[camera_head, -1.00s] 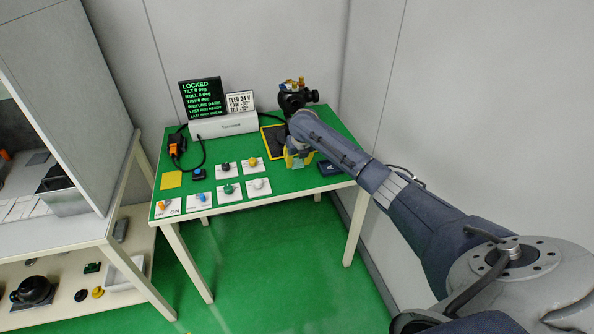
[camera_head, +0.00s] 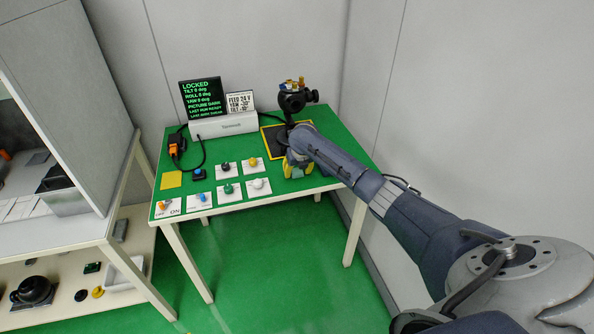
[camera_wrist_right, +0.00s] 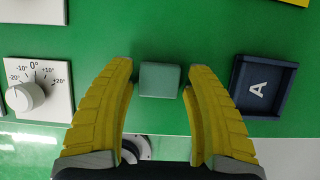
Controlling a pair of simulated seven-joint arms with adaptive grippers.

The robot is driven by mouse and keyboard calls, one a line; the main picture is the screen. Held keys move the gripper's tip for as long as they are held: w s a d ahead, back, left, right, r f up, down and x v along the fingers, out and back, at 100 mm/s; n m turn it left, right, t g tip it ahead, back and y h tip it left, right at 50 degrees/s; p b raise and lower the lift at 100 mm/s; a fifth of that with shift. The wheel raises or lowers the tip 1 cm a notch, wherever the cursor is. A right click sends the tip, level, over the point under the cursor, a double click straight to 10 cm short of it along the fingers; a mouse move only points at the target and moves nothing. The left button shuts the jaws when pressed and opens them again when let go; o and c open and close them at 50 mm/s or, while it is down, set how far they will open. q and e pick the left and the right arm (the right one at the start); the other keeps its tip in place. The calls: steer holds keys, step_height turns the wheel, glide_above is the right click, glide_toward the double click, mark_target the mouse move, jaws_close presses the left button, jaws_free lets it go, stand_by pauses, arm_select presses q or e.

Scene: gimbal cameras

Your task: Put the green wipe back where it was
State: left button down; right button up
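The green wipe shows as a small grey-green block (camera_wrist_right: 160,79) on the green table top in the right wrist view. My right gripper (camera_wrist_right: 160,72) has its yellow fingers apart, one on each side of the wipe, with narrow strips of green showing between them and it. A dark blue tray marked A (camera_wrist_right: 240,82) lies to the right of the wipe in the wrist view. My left gripper is not in view.
A white dial plate (camera_wrist_right: 48,72) lies left of the wipe. Several knob plates (camera_head: 228,190) fill the table's front left. A gimbal camera (camera_head: 293,100) stands behind my gripper, near a yellow-edged dark mat (camera_head: 268,141). A status screen (camera_head: 203,98) stands at the back.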

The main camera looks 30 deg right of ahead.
steer(key=shift+o, duration=0.9)
